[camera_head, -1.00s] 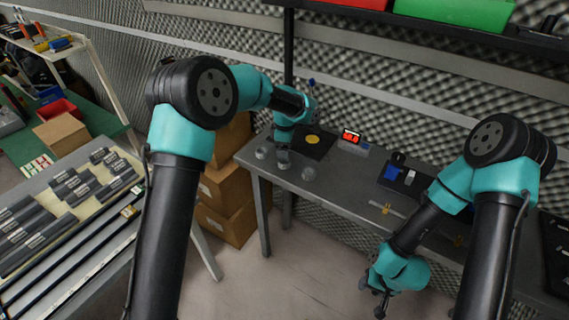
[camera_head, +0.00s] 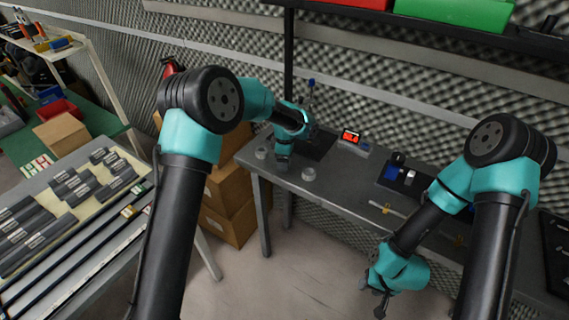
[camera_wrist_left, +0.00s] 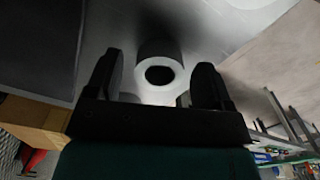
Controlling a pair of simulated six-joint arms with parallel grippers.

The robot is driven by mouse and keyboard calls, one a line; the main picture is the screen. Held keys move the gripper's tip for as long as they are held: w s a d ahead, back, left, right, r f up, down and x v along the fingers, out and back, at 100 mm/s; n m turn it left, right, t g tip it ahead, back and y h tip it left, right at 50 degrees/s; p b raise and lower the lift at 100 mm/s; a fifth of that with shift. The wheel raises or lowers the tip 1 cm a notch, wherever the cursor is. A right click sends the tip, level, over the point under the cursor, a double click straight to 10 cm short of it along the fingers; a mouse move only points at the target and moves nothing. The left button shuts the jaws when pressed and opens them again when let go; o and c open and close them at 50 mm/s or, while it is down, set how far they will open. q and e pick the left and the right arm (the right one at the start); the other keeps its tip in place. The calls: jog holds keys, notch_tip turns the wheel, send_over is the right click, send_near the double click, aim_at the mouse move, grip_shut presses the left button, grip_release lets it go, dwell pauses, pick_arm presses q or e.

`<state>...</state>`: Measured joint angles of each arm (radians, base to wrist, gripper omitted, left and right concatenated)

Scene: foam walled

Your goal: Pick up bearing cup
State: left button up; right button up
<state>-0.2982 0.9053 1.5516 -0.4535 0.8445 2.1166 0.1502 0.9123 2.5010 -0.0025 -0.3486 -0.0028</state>
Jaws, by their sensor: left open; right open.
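A pale grey bearing cup with a dark round hole (camera_wrist_left: 160,50) lies between the fingers of my left gripper (camera_wrist_left: 158,64) in the left wrist view. The fingers are open, one on each side, with gaps visible. In the head view my left gripper (camera_head: 283,163) is low over the grey table and hides this cup. Two similar small pale cups stand on the table, one to its left (camera_head: 261,153) and one to its right (camera_head: 308,174). My right gripper (camera_head: 373,297) is open and empty, hanging in front of the table's edge.
The grey table (camera_head: 335,190) also bears a dark mat (camera_head: 320,147), a red-lit display (camera_head: 350,136) and a dark tray (camera_head: 405,178) with a blue item. Cardboard boxes (camera_head: 230,200) stand beside the table. Clear tabletop lies right of the cups.

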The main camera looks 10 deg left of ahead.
pick_arm(q)
jog(key=shift+c, duration=0.2)
jog(key=c, duration=1)
jog(key=shift+r, duration=1.75)
jog(key=s, duration=0.5)
jog(key=s+d+r, duration=0.1)
jog(key=s, duration=0.4)
jog(key=s+d, duration=0.1)
jog(key=s, duration=0.5)
jog(key=shift+r, duration=0.25)
